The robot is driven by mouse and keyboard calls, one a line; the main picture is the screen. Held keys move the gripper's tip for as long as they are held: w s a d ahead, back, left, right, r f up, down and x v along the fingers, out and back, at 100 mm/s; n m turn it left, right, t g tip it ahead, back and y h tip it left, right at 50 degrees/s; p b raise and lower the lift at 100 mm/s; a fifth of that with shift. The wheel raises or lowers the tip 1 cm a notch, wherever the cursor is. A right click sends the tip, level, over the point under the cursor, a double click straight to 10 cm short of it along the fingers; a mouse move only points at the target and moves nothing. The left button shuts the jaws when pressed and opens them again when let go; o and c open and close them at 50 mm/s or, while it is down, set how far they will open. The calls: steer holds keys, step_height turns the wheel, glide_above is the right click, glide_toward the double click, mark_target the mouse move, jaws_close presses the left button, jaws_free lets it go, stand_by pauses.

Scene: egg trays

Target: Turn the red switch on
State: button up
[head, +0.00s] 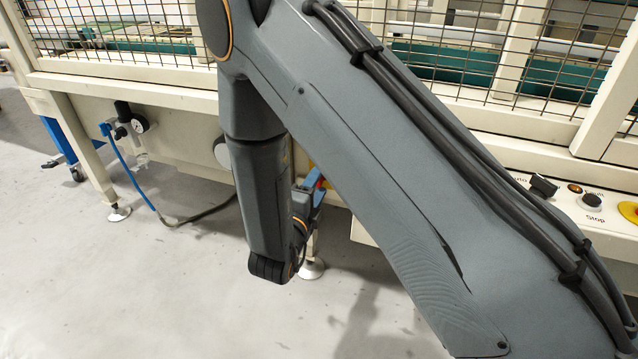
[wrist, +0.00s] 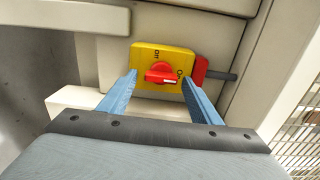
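The red switch (wrist: 160,73) is a rotary knob on a yellow plate (wrist: 143,54) in the middle of the wrist view. Its handle lies roughly level across the picture, with a pale mark low on its right half. "OFF" is printed above the knob and "On" to its right. My gripper (wrist: 160,79) is open, with one blue finger on each side of the knob and a gap visible on both sides. No contact with the knob is visible. In the head view my arm hides most of this area; only a bit of my blue gripper (head: 317,195) shows.
A red block (wrist: 200,69) with a dark rod sits at the plate's right. Cream machine frame members surround the switch, with wire mesh (wrist: 300,135) at lower right. In the head view, a control panel (head: 560,199) is at right and open grey floor in front.

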steer(key=p+v, duration=0.1)
steer(key=v, duration=0.6)
steer(key=shift+s+a+p, duration=0.15)
steer(key=shift+s+p, duration=0.2)
